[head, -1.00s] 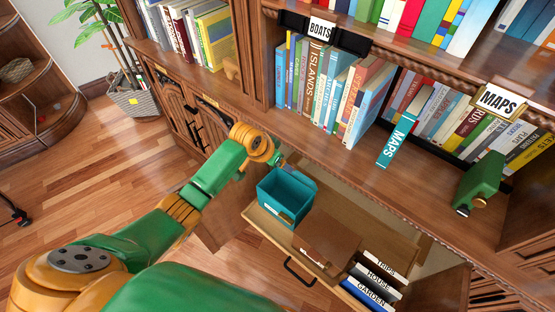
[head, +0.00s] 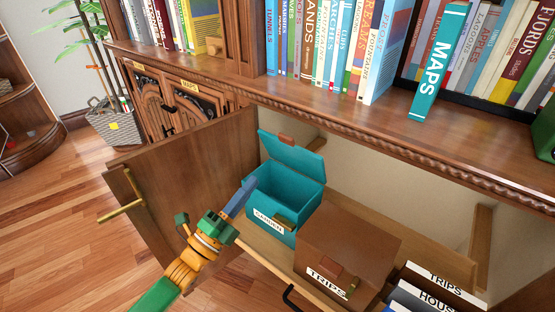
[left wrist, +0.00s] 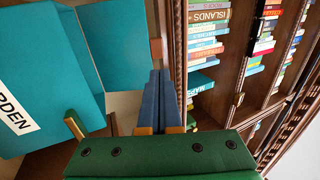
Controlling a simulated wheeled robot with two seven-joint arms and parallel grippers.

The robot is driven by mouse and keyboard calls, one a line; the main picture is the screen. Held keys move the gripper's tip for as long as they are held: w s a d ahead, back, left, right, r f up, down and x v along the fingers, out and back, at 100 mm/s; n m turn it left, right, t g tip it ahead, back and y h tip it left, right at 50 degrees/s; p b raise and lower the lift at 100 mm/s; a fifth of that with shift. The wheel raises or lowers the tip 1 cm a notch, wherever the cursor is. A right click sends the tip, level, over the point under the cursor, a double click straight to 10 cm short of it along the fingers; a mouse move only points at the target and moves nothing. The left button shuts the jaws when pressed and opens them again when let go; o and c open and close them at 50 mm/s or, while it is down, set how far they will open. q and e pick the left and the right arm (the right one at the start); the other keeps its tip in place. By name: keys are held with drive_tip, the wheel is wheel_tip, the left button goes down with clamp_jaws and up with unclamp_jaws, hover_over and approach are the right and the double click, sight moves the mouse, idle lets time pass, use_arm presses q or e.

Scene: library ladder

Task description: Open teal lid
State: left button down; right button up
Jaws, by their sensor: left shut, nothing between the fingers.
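The teal box (head: 270,197), labelled GARDEN, stands in the opened lower compartment. Its teal lid (head: 293,157) is up, tilted back at the rear, with a brown tab on its upper edge. The dark inside of the box shows. My left gripper (head: 240,197) is at the front left of the box, its blue fingers together and empty. In the left wrist view the shut fingers (left wrist: 167,98) point past the lid (left wrist: 117,45), and the box (left wrist: 45,80) lies to the left. Whether the fingertips touch the box cannot be told. My right gripper does not show clearly.
A closed brown box (head: 345,243) labelled TRIPS stands right of the teal one. Upright files (head: 440,285) are at the lower right. An open cabinet door (head: 185,185) is on the left, and the shelf edge (head: 330,125) runs above. A teal MAPS book (head: 437,65) leans there.

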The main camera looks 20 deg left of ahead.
sight(285, 139)
use_arm(q)
drive_tip(key=x, duration=1.1)
drive_tip(key=shift+w+b, duration=0.1)
drive_tip(key=shift+b, duration=0.25)
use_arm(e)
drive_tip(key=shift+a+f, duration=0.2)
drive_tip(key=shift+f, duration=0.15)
